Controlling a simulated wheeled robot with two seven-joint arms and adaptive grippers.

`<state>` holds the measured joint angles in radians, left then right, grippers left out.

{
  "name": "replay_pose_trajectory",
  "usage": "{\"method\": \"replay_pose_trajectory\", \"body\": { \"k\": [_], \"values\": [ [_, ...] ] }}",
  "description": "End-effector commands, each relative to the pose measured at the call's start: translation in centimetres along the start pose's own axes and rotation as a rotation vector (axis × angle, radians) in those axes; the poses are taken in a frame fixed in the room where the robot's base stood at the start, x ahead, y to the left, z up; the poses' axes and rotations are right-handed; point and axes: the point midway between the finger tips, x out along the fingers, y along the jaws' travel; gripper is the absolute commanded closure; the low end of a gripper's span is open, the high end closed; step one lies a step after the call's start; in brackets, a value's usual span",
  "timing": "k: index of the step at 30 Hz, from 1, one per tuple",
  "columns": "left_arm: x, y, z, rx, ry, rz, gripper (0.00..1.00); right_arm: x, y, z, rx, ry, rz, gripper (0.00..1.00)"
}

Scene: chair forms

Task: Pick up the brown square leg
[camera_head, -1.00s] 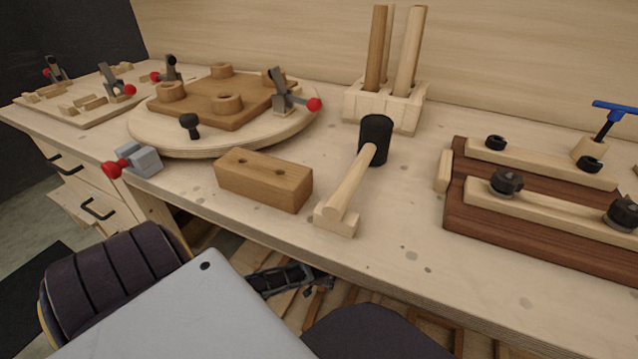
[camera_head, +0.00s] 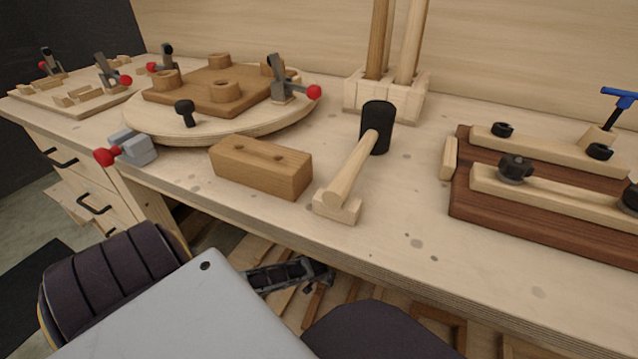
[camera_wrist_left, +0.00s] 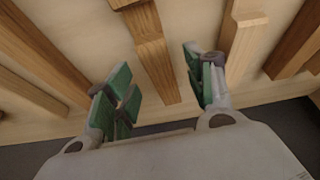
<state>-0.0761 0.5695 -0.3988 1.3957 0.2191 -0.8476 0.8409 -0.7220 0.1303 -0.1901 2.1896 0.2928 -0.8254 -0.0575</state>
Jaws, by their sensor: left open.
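In the left wrist view, a brown square-edged wooden leg (camera_wrist_left: 157,62) lies below my left gripper (camera_wrist_left: 163,88). Its near end shows between the two green-padded fingers, which are spread apart and not closed on it. I cannot tell how far below the fingers it is. In the head view, my left gripper (camera_head: 318,272) is low, below the worktop's front edge, over a lower level with wooden pieces. My own arm and body hide much of that area. My right gripper is not in view.
Other wooden pieces lie on both sides, including a pale one (camera_wrist_left: 240,35). Above, the worktop (camera_head: 400,235) holds a mallet (camera_head: 350,175), a drilled wooden block (camera_head: 262,168), a dowel holder (camera_head: 385,97) and a clamp jig (camera_head: 540,215). The worktop edge overhangs near my gripper.

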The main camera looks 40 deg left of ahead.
Motion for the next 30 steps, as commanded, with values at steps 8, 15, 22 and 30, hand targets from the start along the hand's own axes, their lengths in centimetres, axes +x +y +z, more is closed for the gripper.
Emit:
{"method": "replay_pose_trajectory", "body": {
  "k": [8,15,22,30],
  "values": [
    [1.8,0.1,0.0,0.0,0.001,0.001,0.46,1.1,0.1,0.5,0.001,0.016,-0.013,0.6],
    [2.1,0.1,0.0,0.0,0.0,0.001,0.46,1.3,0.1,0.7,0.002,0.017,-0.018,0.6],
    [2.0,0.1,0.0,0.0,0.0,0.001,0.46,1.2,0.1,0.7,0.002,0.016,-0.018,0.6],
    [2.0,0.1,0.0,0.0,0.0,0.001,0.61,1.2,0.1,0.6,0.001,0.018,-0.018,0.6]
  ]
}}
